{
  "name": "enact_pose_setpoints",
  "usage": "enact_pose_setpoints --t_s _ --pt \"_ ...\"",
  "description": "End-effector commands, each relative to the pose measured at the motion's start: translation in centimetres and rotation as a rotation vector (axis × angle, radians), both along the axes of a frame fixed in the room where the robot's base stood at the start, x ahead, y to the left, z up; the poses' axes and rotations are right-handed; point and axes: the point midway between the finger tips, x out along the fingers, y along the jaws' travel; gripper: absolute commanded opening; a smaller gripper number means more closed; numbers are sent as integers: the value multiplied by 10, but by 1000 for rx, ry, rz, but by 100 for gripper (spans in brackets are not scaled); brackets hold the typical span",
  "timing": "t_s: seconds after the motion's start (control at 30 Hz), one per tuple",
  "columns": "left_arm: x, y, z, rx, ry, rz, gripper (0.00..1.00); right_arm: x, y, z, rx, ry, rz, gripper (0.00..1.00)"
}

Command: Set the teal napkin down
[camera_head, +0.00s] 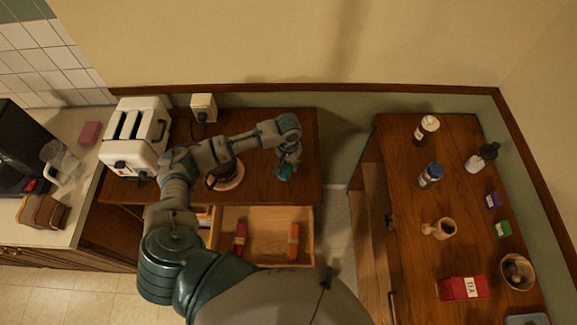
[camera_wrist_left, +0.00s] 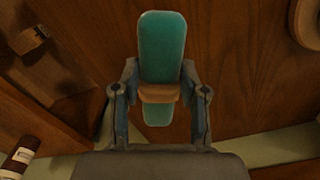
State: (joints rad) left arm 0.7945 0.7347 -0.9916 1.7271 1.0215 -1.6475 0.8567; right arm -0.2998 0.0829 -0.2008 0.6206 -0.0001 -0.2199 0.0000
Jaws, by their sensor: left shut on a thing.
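The teal napkin (camera_wrist_left: 162,50) is a rolled shape with a tan band round its middle, in the left wrist view. My left gripper (camera_wrist_left: 160,95) is shut on it at the band, one finger on each side. In the head view, my left gripper (camera_head: 288,160) is over the right part of the dark wooden counter (camera_head: 305,135), and a little teal of the napkin (camera_head: 285,173) shows below it. Wood lies behind the napkin in the wrist view. Whether the napkin touches the counter I cannot tell. My right gripper is not in view.
A dark cup on a saucer (camera_head: 231,183) is left of my gripper. A white toaster (camera_head: 135,138) stands farther left. An open drawer (camera_head: 268,222) below holds red and orange items. Across a gap, the right counter (camera_head: 395,150) carries bottles, a red box (camera_head: 463,288) and a bowl (camera_head: 517,271).

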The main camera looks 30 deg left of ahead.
Motion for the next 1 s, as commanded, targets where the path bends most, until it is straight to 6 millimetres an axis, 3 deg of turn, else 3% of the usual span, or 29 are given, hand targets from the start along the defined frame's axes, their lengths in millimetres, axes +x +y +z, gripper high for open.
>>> enact_pose_setpoints --t_s 0.13,0.33,0.53,0.57,0.63,1.0 --pt "4 1 -6 2 2 0 8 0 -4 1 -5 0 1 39" --pt "4 0 -33 1 2 0 8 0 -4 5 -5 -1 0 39" --pt "4 -1 -36 2 0 -1 8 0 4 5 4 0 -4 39" --pt "4 -1 -36 2 0 -1 50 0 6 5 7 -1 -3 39" --pt "4 -1 -36 3 0 -1 68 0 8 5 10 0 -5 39" --pt "4 0 -32 0 -1 -1 68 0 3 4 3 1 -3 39"
